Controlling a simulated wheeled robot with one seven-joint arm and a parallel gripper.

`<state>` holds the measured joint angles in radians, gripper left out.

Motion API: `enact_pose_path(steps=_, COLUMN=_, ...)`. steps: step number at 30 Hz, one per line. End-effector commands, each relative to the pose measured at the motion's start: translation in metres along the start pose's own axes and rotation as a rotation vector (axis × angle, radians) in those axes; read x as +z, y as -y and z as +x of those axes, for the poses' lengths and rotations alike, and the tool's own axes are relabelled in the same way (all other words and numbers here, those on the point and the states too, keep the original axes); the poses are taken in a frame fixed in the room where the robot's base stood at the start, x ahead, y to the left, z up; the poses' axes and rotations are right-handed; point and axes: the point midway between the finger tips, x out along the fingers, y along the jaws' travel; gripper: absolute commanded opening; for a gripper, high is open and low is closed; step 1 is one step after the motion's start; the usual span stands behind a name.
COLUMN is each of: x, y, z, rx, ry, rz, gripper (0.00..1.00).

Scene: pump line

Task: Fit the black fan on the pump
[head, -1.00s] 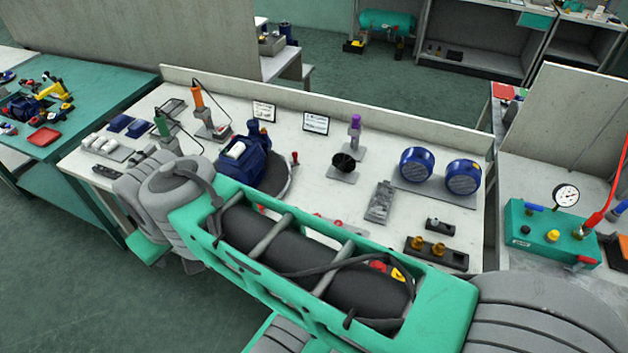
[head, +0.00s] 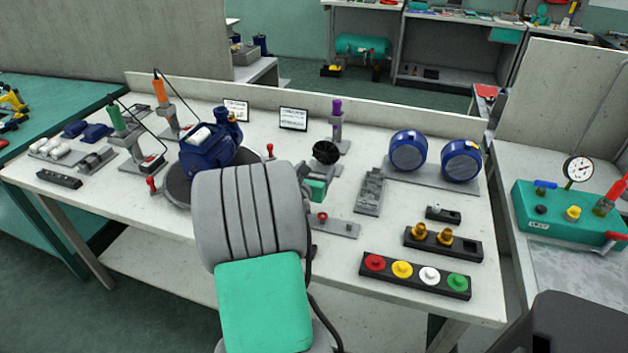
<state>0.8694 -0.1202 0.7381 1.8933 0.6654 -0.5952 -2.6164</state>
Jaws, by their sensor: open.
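The black fan (head: 326,152) sits on its small grey stand, middle of the bench. The dark blue pump (head: 208,154) stands on a round grey turntable (head: 178,190) to the left, partly hidden by my arm. My gripper (head: 313,176) is open, just in front of and below the fan in the picture. Its fingers are small and partly hidden by my arm. I cannot tell whether they touch the fan or its stand.
Two blue round covers (head: 408,151) stand on a grey plate at right. A purple-handled tool (head: 337,122) stands behind the fan. Green (head: 118,120) and orange-handled (head: 160,92) drivers stand left. A row of coloured knobs (head: 415,275) lies at the front right.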

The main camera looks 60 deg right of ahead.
Motion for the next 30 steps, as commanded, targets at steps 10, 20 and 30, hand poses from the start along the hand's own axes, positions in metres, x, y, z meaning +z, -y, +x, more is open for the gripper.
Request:
enact_pose_path(steps=10, x=0.0, y=-0.001, z=0.021, rx=0.001, ry=-0.002, rz=0.006, gripper=0.69)
enact_pose_path(steps=20, x=0.002, y=-0.001, z=0.044, rx=0.002, ry=-0.003, rz=0.007, gripper=0.69)
enact_pose_path(steps=30, x=0.002, y=-0.002, z=0.048, rx=0.003, ry=-0.004, rz=0.007, gripper=0.69)
